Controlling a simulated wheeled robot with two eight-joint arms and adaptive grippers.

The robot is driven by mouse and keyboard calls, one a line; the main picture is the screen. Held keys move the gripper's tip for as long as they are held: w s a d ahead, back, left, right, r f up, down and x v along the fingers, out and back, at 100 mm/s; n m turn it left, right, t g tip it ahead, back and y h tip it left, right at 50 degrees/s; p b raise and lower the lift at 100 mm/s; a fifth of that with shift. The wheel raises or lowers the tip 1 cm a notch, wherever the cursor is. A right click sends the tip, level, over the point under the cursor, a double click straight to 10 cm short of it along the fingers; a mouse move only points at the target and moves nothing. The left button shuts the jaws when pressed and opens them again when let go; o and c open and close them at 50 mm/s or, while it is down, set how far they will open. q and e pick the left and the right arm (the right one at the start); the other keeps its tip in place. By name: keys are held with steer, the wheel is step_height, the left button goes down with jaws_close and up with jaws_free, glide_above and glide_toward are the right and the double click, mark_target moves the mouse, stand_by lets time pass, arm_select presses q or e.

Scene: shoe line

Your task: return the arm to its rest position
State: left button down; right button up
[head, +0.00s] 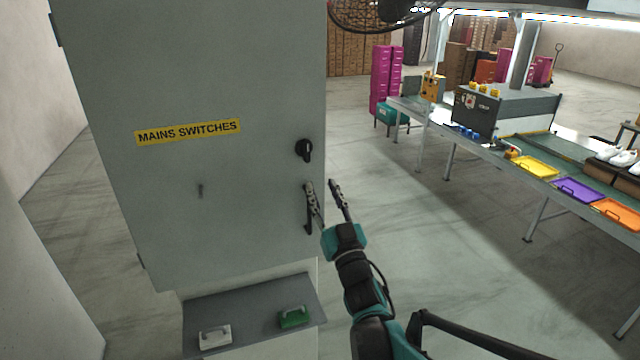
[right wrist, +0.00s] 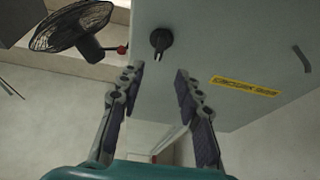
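My right gripper (head: 324,188) is in front of the right edge of a grey cabinet, its fingers apart with nothing between them. The right wrist view also shows the gripper (right wrist: 160,75) open and empty, facing the cabinet. The cabinet door (head: 220,90) carries a yellow "MAINS SWITCHES" label (head: 188,131). A black rotary knob (head: 304,150) sits just above the fingers, and it also shows beyond the fingertips in the right wrist view (right wrist: 160,40). A dark handle (head: 308,215) on the door is partly behind the left finger; I cannot tell whether they touch. My left gripper is not in view.
A grey shelf (head: 250,335) below the cabinet holds a white-handled block (head: 215,336) and a green one (head: 294,317). A conveyor bench with yellow (head: 534,167), purple (head: 577,190) and orange (head: 618,213) trays stands right. A fan (head: 385,12) is behind the cabinet. Open floor lies between.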

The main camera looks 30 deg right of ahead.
stand_by(0.4)
steer(key=s+a+f+m+g+b, duration=0.1)
steer(key=s+a+f+g+b, duration=0.2)
steer(key=f+b, duration=0.8)
steer(key=a+f+g+b, duration=0.4)
steer(key=f+b, duration=0.2)
steer(key=f, duration=1.1)
steer(key=s+a+f+n+g+y+b, duration=0.1)
steer(key=s+a+f+b, duration=0.3)
steer(key=f, duration=0.4)
steer(key=s+a+f+n+g+y+b, duration=0.1)
steer(key=s+a+f+g+b, duration=0.3)
steer(key=f, duration=0.4)
steer(key=s+a+f+n+g+y+b, duration=0.1)
steer(key=s+a+f+g+y+b, duration=0.1)
steer(key=s+f, duration=0.4)
step_height(320, 180, down, 3)
steer(key=shift+s+a+f+g+y+b, duration=0.15)
steer(key=shift+a+g+y+b, duration=0.3)
steer(key=shift+a+b, duration=0.6)
steer(key=shift+d, duration=0.15)
